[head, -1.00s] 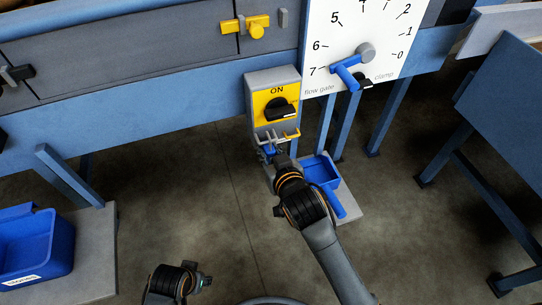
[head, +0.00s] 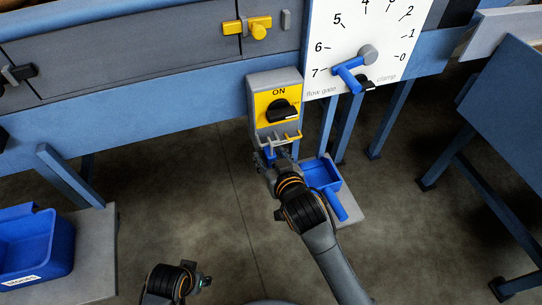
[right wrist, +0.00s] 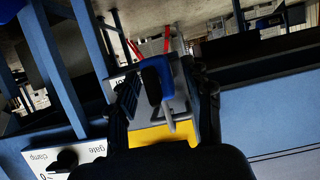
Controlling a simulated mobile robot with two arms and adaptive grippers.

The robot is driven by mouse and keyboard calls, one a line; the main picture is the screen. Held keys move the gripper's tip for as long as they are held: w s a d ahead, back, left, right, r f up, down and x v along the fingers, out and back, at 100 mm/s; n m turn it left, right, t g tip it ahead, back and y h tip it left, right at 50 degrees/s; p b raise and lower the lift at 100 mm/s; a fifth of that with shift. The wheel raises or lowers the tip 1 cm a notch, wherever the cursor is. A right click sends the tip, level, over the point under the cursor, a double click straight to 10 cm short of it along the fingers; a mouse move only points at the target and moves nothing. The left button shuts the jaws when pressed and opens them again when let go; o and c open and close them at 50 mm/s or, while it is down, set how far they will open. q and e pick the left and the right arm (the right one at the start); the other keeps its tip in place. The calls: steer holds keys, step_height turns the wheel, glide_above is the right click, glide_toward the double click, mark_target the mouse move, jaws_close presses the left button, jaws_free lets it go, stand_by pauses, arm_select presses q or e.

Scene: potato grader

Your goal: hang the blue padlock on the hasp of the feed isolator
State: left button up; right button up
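The feed isolator (head: 258,88) is a grey box with a yellow plate, a black knob and the word ON. Its hasp (head: 292,138) sticks out below the plate. My right gripper (head: 270,160) is just under the hasp, shut on the blue padlock (head: 268,154). In the right wrist view the padlock (right wrist: 155,78) sits between the fingers of the gripper (right wrist: 165,85), in front of the isolator's yellow plate (right wrist: 165,135). Whether the shackle touches the hasp cannot be told. My left gripper (head: 197,281) is low in the head view, its fingers unclear.
A white dial board (head: 335,25) with a blue lever (head: 348,78) is at upper right. A blue bin (head: 35,245) stands at lower left. The floor between is clear.

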steer(key=shift+s, duration=0.1)
steer(key=v, duration=1.2)
steer(key=s+d+f+m+g+h+p, duration=0.1)
steer(key=s+d+f+g, duration=0.2)
steer(key=s+d+f, duration=0.45)
steer(key=s+d+f+g+h, duration=0.2)
steer(key=d+f+g, duration=0.2)
steer(key=f, duration=0.7)
steer(key=s+d+f+m+g+h+p, duration=0.1)
steer(key=s+d+f+g, duration=0.3)
steer(key=f, duration=0.5)
arm_select(q)
steer(key=s+a+f+g+p, duration=0.1)
steer(key=s+f+p, duration=0.3)
steer(key=s+p, duration=0.4)
steer(key=s+a+f+p, duration=0.2)
steer(key=s+f+p, duration=0.2)
steer(key=s+p, duration=0.4)
steer(key=s, duration=0.3)
steer(key=shift+s+a+f+g+p, duration=0.2)
steer(key=shift+s+g+p, duration=0.1)
steer(key=shift+s+g, duration=0.1)
arm_select(e)
steer(key=s+d+f, duration=0.2)
steer(key=s+f, duration=0.2)
steer(key=s, duration=0.6)
steer(key=s+d+f, duration=0.2)
steer(key=s+f, duration=0.2)
steer(key=s, duration=0.6)
steer(key=shift+n+g, duration=0.4)
